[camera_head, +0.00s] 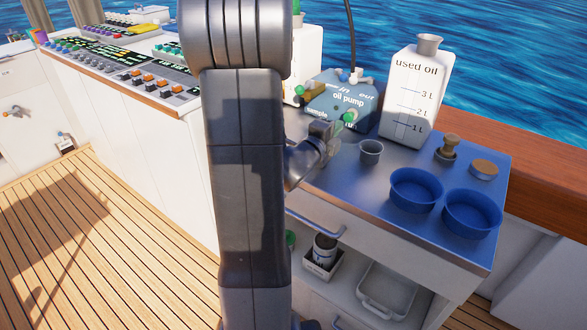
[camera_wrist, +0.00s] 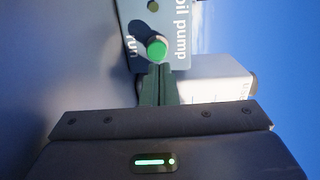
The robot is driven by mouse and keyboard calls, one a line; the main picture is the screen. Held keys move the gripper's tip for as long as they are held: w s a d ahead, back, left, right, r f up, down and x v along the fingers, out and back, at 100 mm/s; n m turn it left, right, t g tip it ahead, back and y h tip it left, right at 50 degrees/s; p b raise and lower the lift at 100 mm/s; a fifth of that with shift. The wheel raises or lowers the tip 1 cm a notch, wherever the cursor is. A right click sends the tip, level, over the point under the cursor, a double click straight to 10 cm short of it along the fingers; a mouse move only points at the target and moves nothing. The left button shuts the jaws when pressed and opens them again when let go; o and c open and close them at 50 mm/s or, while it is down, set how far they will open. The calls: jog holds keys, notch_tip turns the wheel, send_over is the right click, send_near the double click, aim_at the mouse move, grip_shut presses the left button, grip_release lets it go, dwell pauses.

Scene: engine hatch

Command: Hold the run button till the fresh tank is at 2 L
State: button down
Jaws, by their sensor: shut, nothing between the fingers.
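The oil pump (camera_head: 340,98) is a blue-grey box on the blue counter, marked "in", "out" and "sample". Its green run button (camera_head: 349,117) is on the front at the right; it also shows in the wrist view (camera_wrist: 156,46) beside the word "run". My gripper (camera_head: 335,131) is at the button, fingers shut and empty. In the wrist view the fingertips (camera_wrist: 158,70) are right at the button's edge; I cannot tell whether they press it. A white tank (camera_head: 305,55), likely the fresh one, stands left of the pump, mostly hidden by my arm; its level cannot be read.
The used oil tank (camera_head: 413,97), marked 1 L to 3 L, stands right of the pump. A shelf below holds a white tray (camera_head: 386,290).

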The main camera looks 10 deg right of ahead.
jog(key=v, duration=1.7)
jog(key=shift+s+a, duration=0.25)
jog(key=shift+a, duration=0.05)
jog(key=shift+d+f, duration=0.1)
jog(key=x, duration=1.4)
jog(key=shift+w+d, duration=0.2)
jog(key=shift+w, duration=0.05)
